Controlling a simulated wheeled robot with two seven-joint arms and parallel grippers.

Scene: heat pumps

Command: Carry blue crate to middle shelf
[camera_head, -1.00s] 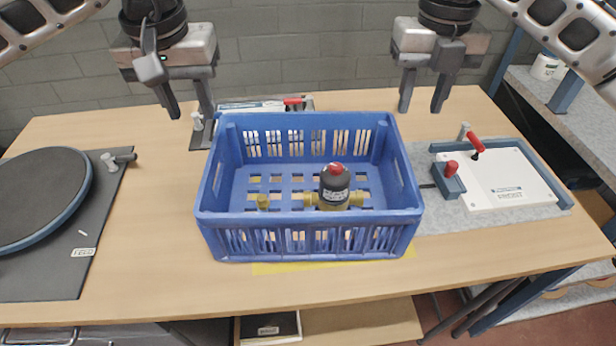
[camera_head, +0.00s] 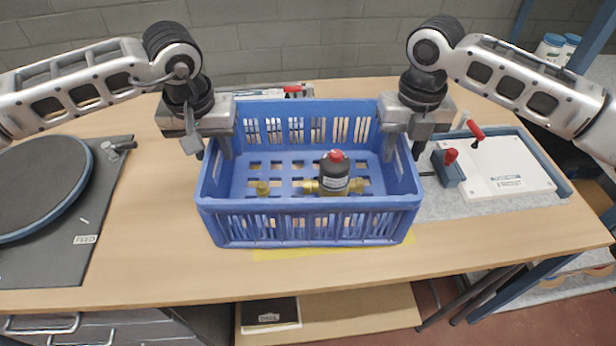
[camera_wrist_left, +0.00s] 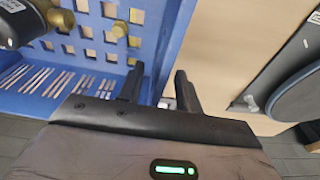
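The blue crate (camera_head: 310,224) stands upright on the wooden table in the head view. A black and brass pump (camera_head: 334,176) and a small brass fitting (camera_head: 262,188) are inside it. My left gripper (camera_head: 210,148) is at the crate's left wall, fingers apart, one on each side of it. The left wrist view shows the crate wall (camera_wrist_left: 172,32) between the open left fingers (camera_wrist_left: 160,90). My right gripper (camera_head: 405,150) is at the right wall, fingers apart on either side; contact there is unclear. A rack (camera_head: 598,88) stands at the right; I cannot tell which level is the middle shelf.
A black round turntable (camera_head: 35,190) on a dark mat lies at the left. A white panel fixture with red handles (camera_head: 500,170) lies close to the crate's right. Another fixture (camera_head: 255,93) is behind the crate. Bare table (camera_head: 150,240) shows left of the crate.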

